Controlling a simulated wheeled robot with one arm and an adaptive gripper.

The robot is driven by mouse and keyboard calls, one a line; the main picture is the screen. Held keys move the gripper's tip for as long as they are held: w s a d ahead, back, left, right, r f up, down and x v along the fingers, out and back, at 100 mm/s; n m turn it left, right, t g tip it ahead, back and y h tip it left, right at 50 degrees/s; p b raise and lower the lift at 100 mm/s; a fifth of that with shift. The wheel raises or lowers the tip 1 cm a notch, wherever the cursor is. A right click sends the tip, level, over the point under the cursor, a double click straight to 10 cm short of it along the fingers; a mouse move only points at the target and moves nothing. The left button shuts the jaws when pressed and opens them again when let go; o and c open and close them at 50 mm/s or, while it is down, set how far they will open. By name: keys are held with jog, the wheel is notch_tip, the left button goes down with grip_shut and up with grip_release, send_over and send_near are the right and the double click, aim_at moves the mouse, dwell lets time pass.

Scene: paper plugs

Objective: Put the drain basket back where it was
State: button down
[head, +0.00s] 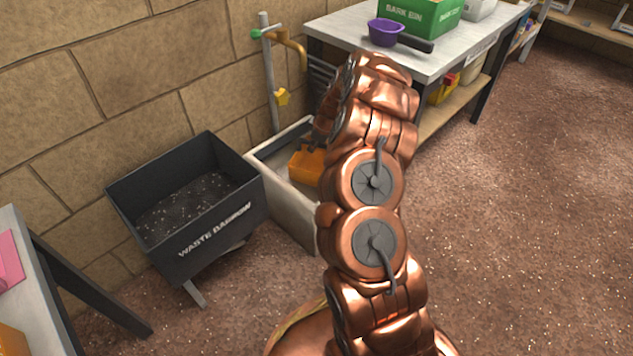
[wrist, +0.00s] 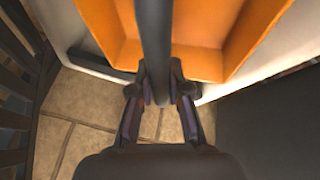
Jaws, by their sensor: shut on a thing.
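The orange drain basket (head: 305,166) shows in the head view at the pale trough (head: 296,212), partly hidden behind my arm. In the wrist view the orange basket (wrist: 215,62) fills the top, with a dark grey bar-like handle (wrist: 153,35) running down its middle. My gripper (wrist: 160,82) is shut on this handle, one finger on each side. A pale rim (wrist: 85,55) of the trough lies close beside the basket. I cannot tell whether the basket rests on the trough or hangs just clear. The gripper's fingertips are hidden in the head view.
A dark waste barrow (head: 225,225) stands left of the trough. A standpipe (head: 270,75) with a yellow tap rises behind it. Open floor lies to the right.

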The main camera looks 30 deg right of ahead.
aim_at(313, 166)
notch_tip(313, 166, down, 10)
jog(key=b, duration=0.3)
jog(key=shift+r+b, duration=0.2)
jog(key=shift+b, duration=0.1)
jog(key=shift+f, duration=0.15)
jog(key=c, duration=1.1)
grip_release()
jog(key=shift+s+r, duration=0.15)
jog(key=shift+r, duration=0.4)
jog(key=p+v, duration=0.5)
jog(key=v, duration=0.6)
jog(key=shift+r, duration=0.2)
